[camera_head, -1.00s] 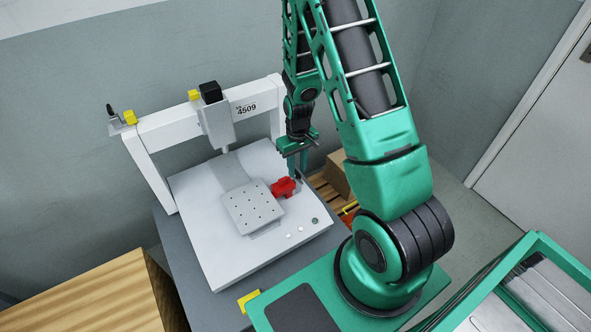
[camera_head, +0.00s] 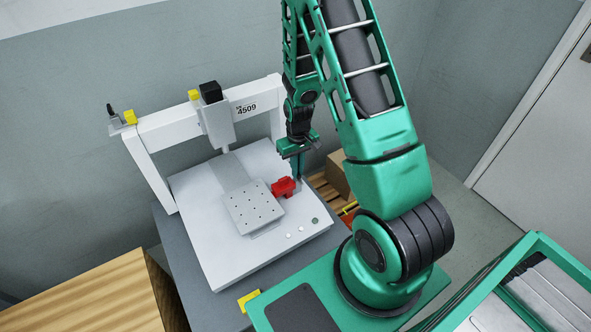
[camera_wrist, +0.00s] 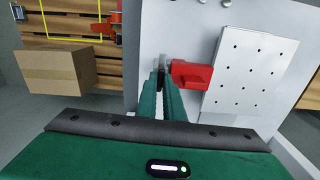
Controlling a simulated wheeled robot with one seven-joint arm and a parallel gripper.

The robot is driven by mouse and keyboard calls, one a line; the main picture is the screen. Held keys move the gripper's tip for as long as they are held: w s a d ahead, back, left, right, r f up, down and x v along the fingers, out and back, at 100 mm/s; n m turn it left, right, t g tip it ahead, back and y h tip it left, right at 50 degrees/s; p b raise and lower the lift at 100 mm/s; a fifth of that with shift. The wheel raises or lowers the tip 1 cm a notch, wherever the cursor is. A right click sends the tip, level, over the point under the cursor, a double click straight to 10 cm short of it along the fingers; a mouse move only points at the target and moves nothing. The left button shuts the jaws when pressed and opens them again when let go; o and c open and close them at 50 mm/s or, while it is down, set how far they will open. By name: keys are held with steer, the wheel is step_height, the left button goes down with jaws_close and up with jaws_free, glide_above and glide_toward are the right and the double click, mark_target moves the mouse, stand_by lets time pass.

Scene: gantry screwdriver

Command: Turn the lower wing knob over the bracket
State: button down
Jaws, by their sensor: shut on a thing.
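A red bracket (camera_head: 284,188) stands on the white base plate beside the perforated plate; it also shows in the wrist view (camera_wrist: 191,73). My gripper (camera_head: 299,180) points down at the right side of the bracket. In the wrist view, its green fingers (camera_wrist: 162,74) are close together at the bracket's left end. They are shut on a small grey part there, which looks like the wing knob (camera_wrist: 163,60). The fingers hide most of the knob, so its angle cannot be told.
The white gantry machine (camera_head: 165,128) spans the base plate behind the bracket. The perforated plate (camera_head: 253,207) lies close beside the bracket. A cardboard box (camera_wrist: 55,78) sits on a wooden pallet beside the table. Small round buttons line the base plate's front corner.

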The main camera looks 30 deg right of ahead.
steer(key=m, duration=1)
steer(key=shift+m, duration=0.4)
steer(key=m, duration=0.6)
steer(key=shift+w+a, duration=0.1)
steer(key=shift+m, duration=0.4)
steer(key=c, duration=1.9)
jaws_free()
steer(key=shift+o, duration=0.2)
step_height(320, 180, up, 11)
